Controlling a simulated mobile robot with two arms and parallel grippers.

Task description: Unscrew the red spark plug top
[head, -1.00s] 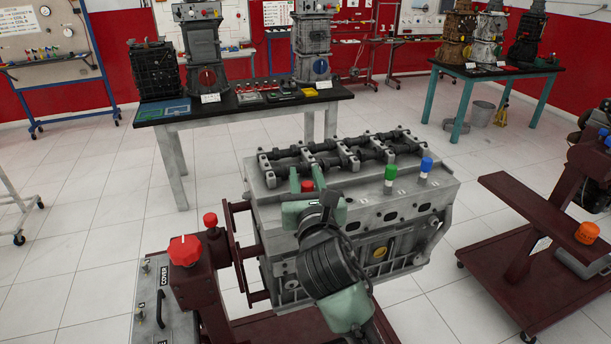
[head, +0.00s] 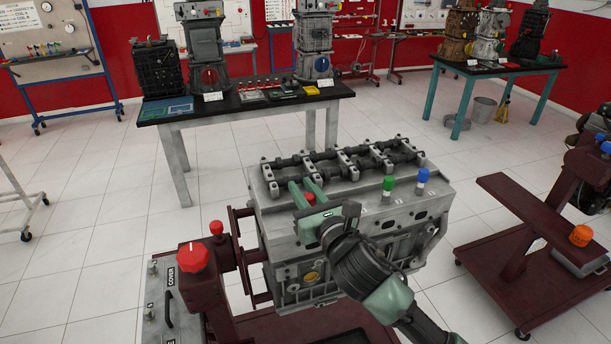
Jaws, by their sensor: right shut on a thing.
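The red spark plug top (head: 308,198) is at the left end of the row on the engine block (head: 400,213). My right gripper (head: 307,190) is shut on it, with one green finger on either side. The gripper body and wrist hide the lower part of the plug and some of the block's front. I cannot tell how far the plug is out of its hole. A green-topped plug (head: 388,184) and a blue-topped plug (head: 422,176) stand upright to the right, apart from the gripper. My left gripper is not in view.
The block sits on a dark red stand with a large red knob (head: 193,258) at front left. Camshafts (head: 345,160) run along the block's top behind the plugs. Another dark red stand (head: 520,235) is on the right. A black-topped table (head: 235,104) stands behind.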

